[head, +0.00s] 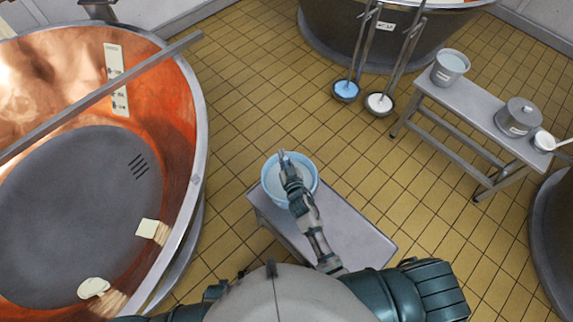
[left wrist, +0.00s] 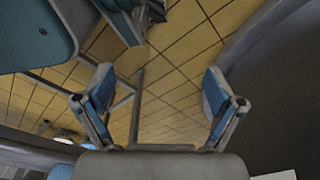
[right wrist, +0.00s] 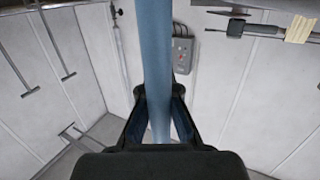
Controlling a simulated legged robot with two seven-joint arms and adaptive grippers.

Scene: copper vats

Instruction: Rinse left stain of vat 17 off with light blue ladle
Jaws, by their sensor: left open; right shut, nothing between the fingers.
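The large copper vat (head: 187,100) fills the left of the head view; I cannot read its number. Two pale stains with streaks lie at its near side, a rounded left one (head: 93,288) and a squarish right one (head: 148,228). My right gripper (head: 284,158) is over a light blue bucket (head: 265,180) of liquid and is shut. In the right wrist view a light blue bar (right wrist: 158,60), perhaps the ladle's handle, runs upright by the fingers; I cannot tell whether they touch it. My left gripper (left wrist: 160,100) is open and empty above the floor.
The bucket stands on a grey bench (head: 350,230). Two long-handled scoops, blue (head: 346,89) and white (head: 380,103), stand by a far vat (head: 330,40). Another bench (head: 480,110) at right holds pots. A grey beam (head: 120,88) crosses the copper vat. Tiled floor between is clear.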

